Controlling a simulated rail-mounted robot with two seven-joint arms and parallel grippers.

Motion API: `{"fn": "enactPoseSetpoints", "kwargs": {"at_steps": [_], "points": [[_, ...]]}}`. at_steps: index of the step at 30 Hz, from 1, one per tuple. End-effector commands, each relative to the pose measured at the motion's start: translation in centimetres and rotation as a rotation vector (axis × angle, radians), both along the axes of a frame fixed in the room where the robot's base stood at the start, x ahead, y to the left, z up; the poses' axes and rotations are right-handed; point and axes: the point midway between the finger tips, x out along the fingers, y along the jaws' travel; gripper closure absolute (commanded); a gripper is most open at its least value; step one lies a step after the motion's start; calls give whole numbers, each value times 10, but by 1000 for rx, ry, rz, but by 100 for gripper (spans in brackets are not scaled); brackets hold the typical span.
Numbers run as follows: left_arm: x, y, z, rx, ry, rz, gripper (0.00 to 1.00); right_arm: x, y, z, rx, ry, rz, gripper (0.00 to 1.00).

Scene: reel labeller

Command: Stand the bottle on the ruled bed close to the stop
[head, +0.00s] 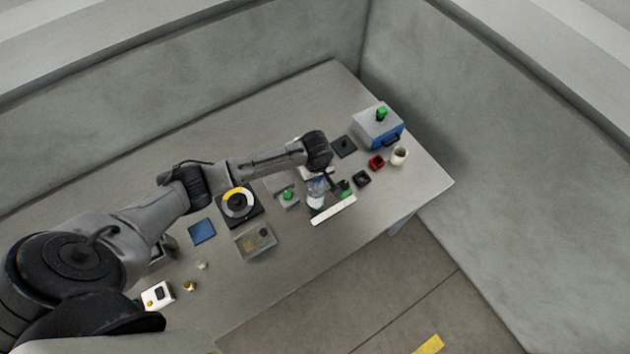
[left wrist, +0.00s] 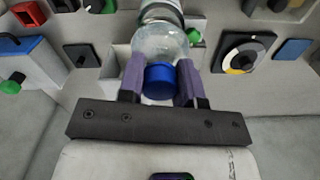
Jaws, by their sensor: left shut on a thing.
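The clear bottle (head: 316,194) has a blue cap (left wrist: 160,78) and is seen cap-first in the left wrist view. My left gripper (left wrist: 161,84) is shut on it near the cap, one purple finger on each side. In the head view, the gripper and wrist partly cover the bottle. A pale ruled strip (head: 333,210), which looks like the bed's edge, lies just in front of the bottle. A green part (head: 346,193), perhaps the stop, is to its right. I cannot tell whether the bottle's base touches the bed. My right gripper is out of view.
A green-knobbed grey block (head: 288,197) and a black-and-yellow dial (head: 238,202) stand left of the bottle.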

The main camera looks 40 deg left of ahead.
Motion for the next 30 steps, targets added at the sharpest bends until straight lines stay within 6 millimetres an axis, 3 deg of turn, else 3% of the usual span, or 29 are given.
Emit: {"fn": "enactPoseSetpoints", "kwargs": {"at_steps": [5, 15, 29, 30], "points": [[-3, 2, -4, -1, -2, 0, 100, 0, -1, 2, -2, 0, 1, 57], [-3, 2, -39, 0, -2, 0, 100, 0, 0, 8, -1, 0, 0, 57], [-3, 2, -45, 1, -3, 0, 100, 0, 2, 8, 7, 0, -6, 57], [-3, 3, -45, 2, -1, -1, 65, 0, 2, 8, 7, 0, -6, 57]]}}
